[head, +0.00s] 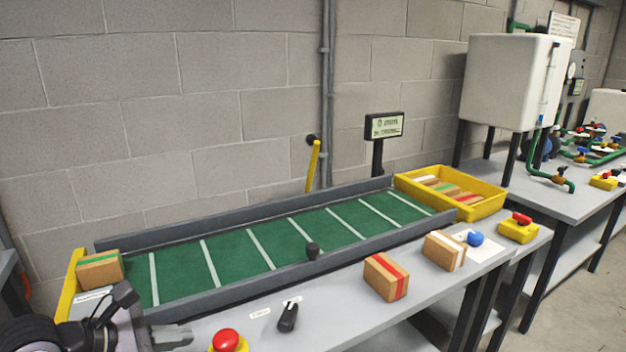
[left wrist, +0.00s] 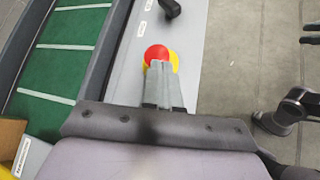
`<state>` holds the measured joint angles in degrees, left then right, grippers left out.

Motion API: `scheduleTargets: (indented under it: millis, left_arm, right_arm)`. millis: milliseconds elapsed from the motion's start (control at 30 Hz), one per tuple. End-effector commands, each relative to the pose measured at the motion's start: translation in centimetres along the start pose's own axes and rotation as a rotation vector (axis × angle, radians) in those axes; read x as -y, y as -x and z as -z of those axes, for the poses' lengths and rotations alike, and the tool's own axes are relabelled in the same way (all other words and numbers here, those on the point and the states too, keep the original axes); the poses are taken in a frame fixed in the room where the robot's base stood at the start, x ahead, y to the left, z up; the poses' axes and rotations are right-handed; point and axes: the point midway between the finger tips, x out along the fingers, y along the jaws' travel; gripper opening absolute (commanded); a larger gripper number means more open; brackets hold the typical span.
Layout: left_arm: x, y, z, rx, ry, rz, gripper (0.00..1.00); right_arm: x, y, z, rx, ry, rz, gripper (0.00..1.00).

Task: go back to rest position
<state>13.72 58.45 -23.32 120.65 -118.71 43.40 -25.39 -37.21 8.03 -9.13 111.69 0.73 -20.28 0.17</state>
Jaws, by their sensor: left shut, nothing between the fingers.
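My left gripper (head: 172,338) is low at the left of the head view, over the near edge of the grey conveyor table (head: 225,330). Its fingers are together and hold nothing. In the left wrist view the shut fingers (left wrist: 163,85) point toward a red push button (left wrist: 157,54) on a yellow base; I cannot tell how far above it they are. The button (head: 226,340) also shows in the head view, to the right of the gripper. Dark arm parts show at the right edge of the left wrist view; the state of my right gripper cannot be made out.
A green conveyor (head: 230,258) carries a box with green tape (head: 100,270) at its left end. A black switch (head: 288,317), a red-taped box (head: 386,277), a white-taped box (head: 444,250) and a blue knob (head: 475,239) stand along the front. A yellow crate (head: 480,212) holds boxes.

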Motion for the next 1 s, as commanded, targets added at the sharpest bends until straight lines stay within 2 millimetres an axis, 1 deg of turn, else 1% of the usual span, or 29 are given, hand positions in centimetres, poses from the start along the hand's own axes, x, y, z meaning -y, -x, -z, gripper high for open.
scheduleTargets:
  millis: [33, 67, 100, 167, 200, 267, 300, 367, 433, 467, 500, 567, 600, 667, 733, 767, 800, 867, 900, 967, 1000]
  left_arm:
    - [1.7, -0.4, -2.0, 0.113, 0.094, 0.036, 0.0]
    - [2.5, -0.5, -3.3, 0.186, 0.158, 0.055, 0.0]
    - [3.3, -0.3, -5.1, 0.284, 0.25, 0.077, 0.0]
    - [4.0, 0.2, -7.5, 0.422, 0.396, 0.103, 0.0]
    - [4.2, 0.7, -8.9, 0.511, 0.498, 0.116, 0.0]
    - [4.0, 1.7, -10.6, 0.637, 0.658, 0.127, 0.0]
    - [3.7, 2.4, -11.4, 0.715, 0.769, 0.13, 0.0]
    - [2.9, 3.4, -12.1, 0.827, 0.942, 0.126, 0.0]
    - [1.6, 4.6, -12.1, 0.944, 1.151, 0.11, 0.0]
    - [1.1, 5.0, -11.9, 0.989, 1.243, 0.098, 0.0]
    - [0.4, 5.6, -11.3, 1.046, 1.368, 0.079, 0.0]
    - [-0.7, 6.2, -9.9, 1.12, 1.557, 0.04, 0.0]
    - [-1.2, 6.5, -8.7, 1.163, 1.687, 0.008, 0.0]
    - [-1.8, 6.8, -6.5, 1.216, 1.881, -0.051, 0.0]
    - [-1.8, 6.8, -3.5, 1.258, 2.111, -0.135, 0.0]
    - [-1.6, 6.7, -2.1, 1.269, 2.208, -0.177, 0.0]
    - [-1.1, 6.6, -0.2, 1.276, 2.339, -0.239, 0.0]
    - [0.1, 6.3, 2.6, 1.272, 2.533, -0.341, 0.0]
    - [1.3, 6.0, 4.5, 1.255, 2.66, -0.42, 0.0]
    - [3.4, 5.7, 7.0, 1.214, 2.843, -0.545, 0.0]
    - [5.0, 5.5, 8.5, -1.102, -2.773, 0.593, 0.0]
  right_arm:
    - [0.0, 0.0, 0.0, 0.0, 0.0, 0.0, 0.43]
    - [0.0, 0.0, 0.0, 0.0, 0.0, 0.0, 0.43]
    - [0.0, 0.0, 0.0, 0.0, 0.0, 0.0, 0.43]
    - [0.0, 0.0, 0.0, 0.0, 0.0, 0.0, 0.43]
    - [0.0, 0.0, 0.0, 0.0, 0.0, 0.0, 0.43]
    - [0.0, 0.0, 0.0, 0.0, 0.0, 0.0, 0.43]
    - [0.0, 0.0, 0.0, 0.0, 0.0, 0.0, 0.43]
    - [0.0, 0.0, 0.0, 0.0, 0.0, 0.0, 0.43]
    - [0.0, 0.0, 0.0, 0.0, 0.0, 0.0, 0.43]
    - [0.0, 0.0, 0.0, 0.0, 0.0, 0.0, 0.43]
    - [0.0, 0.0, 0.0, 0.0, 0.0, 0.0, 0.43]
    - [0.0, 0.0, 0.0, 0.0, 0.0, 0.0, 0.43]
    - [0.0, 0.0, 0.0, 0.0, 0.0, 0.0, 0.43]
    - [0.0, 0.0, 0.0, 0.0, 0.0, 0.0, 0.43]
    - [0.0, 0.0, 0.0, 0.0, 0.0, 0.0, 0.43]
    - [0.0, 0.0, 0.0, 0.0, 0.0, 0.0, 0.43]
    - [0.0, 0.0, 0.0, 0.0, 0.0, 0.0, 0.43]
    - [0.0, 0.0, 0.0, 0.0, 0.0, 0.0, 0.43]
    - [0.0, 0.0, 0.0, 0.0, 0.0, 0.0, 0.43]
    - [0.0, 0.0, 0.0, 0.0, 0.0, 0.0, 0.43]
    - [0.0, 0.0, 0.0, 0.0, 0.0, 0.0, 0.43]
